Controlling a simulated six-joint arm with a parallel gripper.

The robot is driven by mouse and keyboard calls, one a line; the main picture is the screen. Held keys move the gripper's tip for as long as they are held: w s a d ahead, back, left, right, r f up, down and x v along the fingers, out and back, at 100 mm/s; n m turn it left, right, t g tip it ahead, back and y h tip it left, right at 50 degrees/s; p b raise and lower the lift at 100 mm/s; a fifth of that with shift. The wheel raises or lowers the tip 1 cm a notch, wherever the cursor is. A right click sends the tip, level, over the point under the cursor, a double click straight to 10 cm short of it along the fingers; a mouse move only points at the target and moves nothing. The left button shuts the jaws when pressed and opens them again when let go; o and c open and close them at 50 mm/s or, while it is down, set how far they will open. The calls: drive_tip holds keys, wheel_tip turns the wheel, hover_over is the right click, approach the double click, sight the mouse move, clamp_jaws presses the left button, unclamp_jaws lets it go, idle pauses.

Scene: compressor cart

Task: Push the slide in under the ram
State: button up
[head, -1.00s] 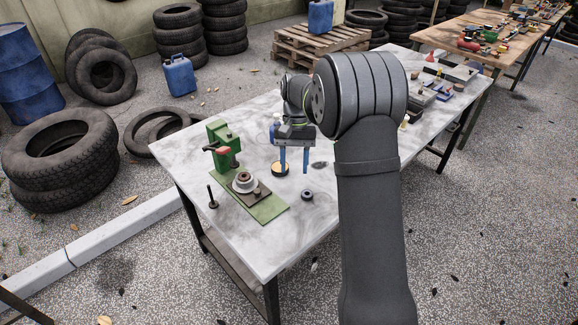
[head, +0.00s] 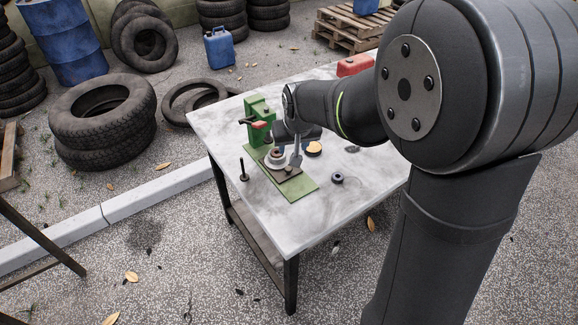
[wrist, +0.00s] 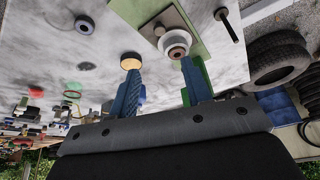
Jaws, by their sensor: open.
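The dark brown slide (head: 291,176) lies on the plate, in front of the press column. It carries a pale round cup with a brown ring (head: 275,155) and a small knob. The cup also shows in the wrist view (wrist: 175,42). The ram is not clearly visible. My gripper (head: 297,161) is open and empty, low at the slide's right side. In the wrist view, one finger points at the cup; contact cannot be told.
A yellow-topped round pot (head: 313,148) stands right of the press, near a finger in the wrist view. A dark ring (head: 337,179) lies nearer the front. A thin black peg (head: 243,170) stands left of the plate. The table's front is mostly clear.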

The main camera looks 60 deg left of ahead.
sight(288, 168)
drive_tip(key=x, duration=1.5)
drive_tip(key=shift+f, duration=0.1)
clamp_jaws()
